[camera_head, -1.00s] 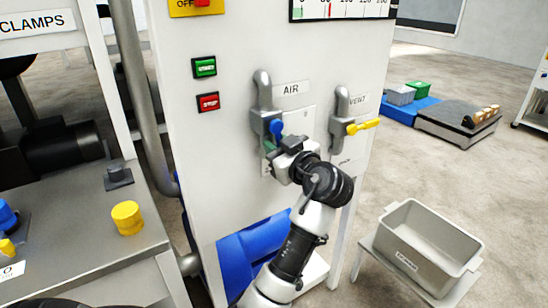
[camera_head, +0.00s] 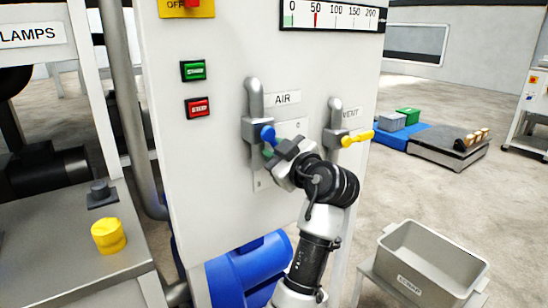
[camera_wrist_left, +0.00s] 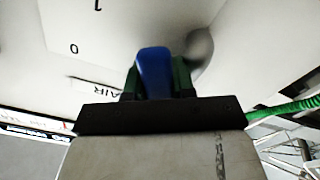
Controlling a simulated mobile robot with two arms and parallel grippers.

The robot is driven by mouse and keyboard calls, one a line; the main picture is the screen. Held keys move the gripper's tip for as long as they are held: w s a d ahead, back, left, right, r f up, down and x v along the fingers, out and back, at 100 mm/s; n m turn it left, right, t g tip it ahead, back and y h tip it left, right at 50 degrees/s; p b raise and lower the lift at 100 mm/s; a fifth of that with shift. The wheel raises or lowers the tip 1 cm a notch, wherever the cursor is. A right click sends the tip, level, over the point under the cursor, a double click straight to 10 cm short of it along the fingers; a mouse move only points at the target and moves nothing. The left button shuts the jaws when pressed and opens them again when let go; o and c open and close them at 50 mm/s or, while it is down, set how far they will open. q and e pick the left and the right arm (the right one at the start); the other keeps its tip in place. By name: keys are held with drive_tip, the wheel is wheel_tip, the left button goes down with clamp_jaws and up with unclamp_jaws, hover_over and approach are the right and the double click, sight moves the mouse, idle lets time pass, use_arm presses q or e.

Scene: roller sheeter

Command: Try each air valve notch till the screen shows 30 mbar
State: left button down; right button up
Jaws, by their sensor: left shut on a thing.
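The blue air valve handle (camera_head: 267,134) sits on a grey pipe valve beside the AIR label (camera_head: 283,98) on the white panel. My left gripper (camera_head: 273,148) is shut on this handle. In the left wrist view the blue handle (camera_wrist_left: 155,72) stands between the green-edged fingers (camera_wrist_left: 157,85). Notch marks 0 (camera_wrist_left: 74,48) and 1 (camera_wrist_left: 98,5) show on the plate there. The screen (camera_head: 333,17) at the top has a 0 to 200 scale, a green band at its left end and a red line near 50. My right gripper is out of view.
The yellow VENT handle (camera_head: 357,138) is close right of my left wrist. Green (camera_head: 193,70) and red (camera_head: 198,107) buttons are on the panel's left. A grey scrap bin (camera_head: 432,262) stands lower right.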

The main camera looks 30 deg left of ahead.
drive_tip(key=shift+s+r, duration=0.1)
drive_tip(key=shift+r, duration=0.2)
use_arm(q)
drive_tip(key=c, duration=0.9)
unclamp_jaws()
drive_tip(key=shift+c, duration=0.2)
